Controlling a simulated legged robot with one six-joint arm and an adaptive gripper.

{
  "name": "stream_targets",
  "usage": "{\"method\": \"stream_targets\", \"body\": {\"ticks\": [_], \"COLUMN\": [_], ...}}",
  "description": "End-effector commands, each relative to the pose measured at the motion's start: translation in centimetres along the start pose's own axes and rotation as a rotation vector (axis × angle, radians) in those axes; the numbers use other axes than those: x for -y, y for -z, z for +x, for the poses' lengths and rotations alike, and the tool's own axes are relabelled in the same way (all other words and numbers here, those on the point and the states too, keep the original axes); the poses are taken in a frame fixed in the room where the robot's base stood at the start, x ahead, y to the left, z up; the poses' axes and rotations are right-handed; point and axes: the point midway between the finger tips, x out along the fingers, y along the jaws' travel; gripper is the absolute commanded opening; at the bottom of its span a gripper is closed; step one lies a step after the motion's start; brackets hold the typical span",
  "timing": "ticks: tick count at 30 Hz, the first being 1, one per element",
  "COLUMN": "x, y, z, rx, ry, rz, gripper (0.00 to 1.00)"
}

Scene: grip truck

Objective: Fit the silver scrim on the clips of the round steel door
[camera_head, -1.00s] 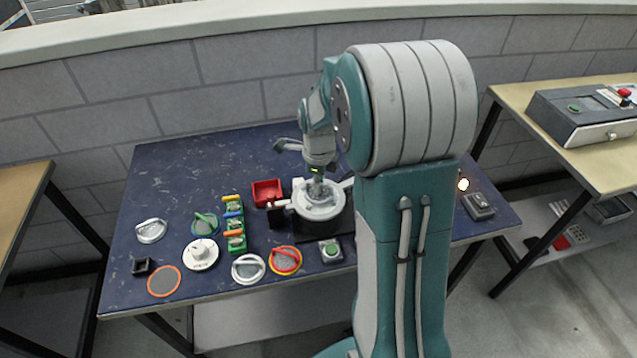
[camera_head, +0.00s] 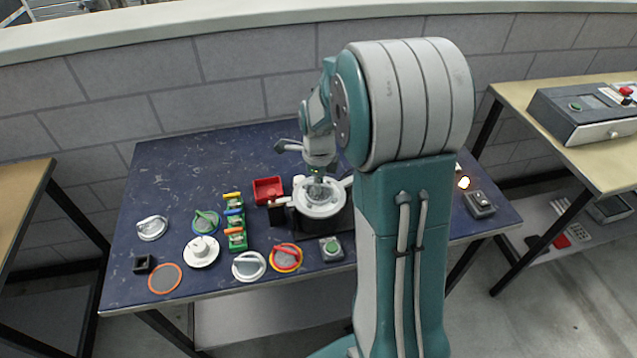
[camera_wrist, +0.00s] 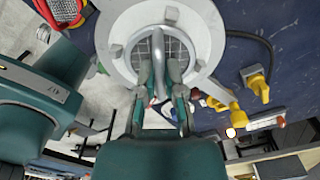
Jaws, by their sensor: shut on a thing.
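The round steel door (camera_head: 319,211) is a pale grey ring on a dark base at the middle of the table. My gripper (camera_wrist: 165,72) is shut on the upright handle of a silver scrim (camera_wrist: 146,48), a grey mesh disc. The scrim lies within the ring's opening. I cannot tell whether it sits under the clips. In the head view my gripper (camera_head: 317,186) is over the door, and its fingers are mostly hidden.
A red bin (camera_head: 268,189) stands left of the door. A green rack (camera_head: 235,225) with coloured handles is further left. Several handled discs, including a red-handled one (camera_head: 286,258), lie near the front edge. A green-button box (camera_head: 331,249) stands in front of the door.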

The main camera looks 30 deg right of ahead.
Motion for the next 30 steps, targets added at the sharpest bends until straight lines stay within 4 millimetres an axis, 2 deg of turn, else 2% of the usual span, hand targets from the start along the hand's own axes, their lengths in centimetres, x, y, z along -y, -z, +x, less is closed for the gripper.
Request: {"method": "stream_targets", "body": {"ticks": [23,24,25,26,30], "x": [-0.01,0.0,-0.01,-0.01,-0.01], "y": [0.01,0.01,0.0,0.0,0.01], "z": [0.44,0.42,0.41,0.41,0.41], "rx": [0.0,0.0,0.0,0.0,0.0], "ry": [-0.001,-0.001,-0.001,-0.001,-0.001], "rz": [0.0,0.0,0.0,0.0,0.0], "gripper": [0.0,0.3,0.43,0.52,0.52]}}
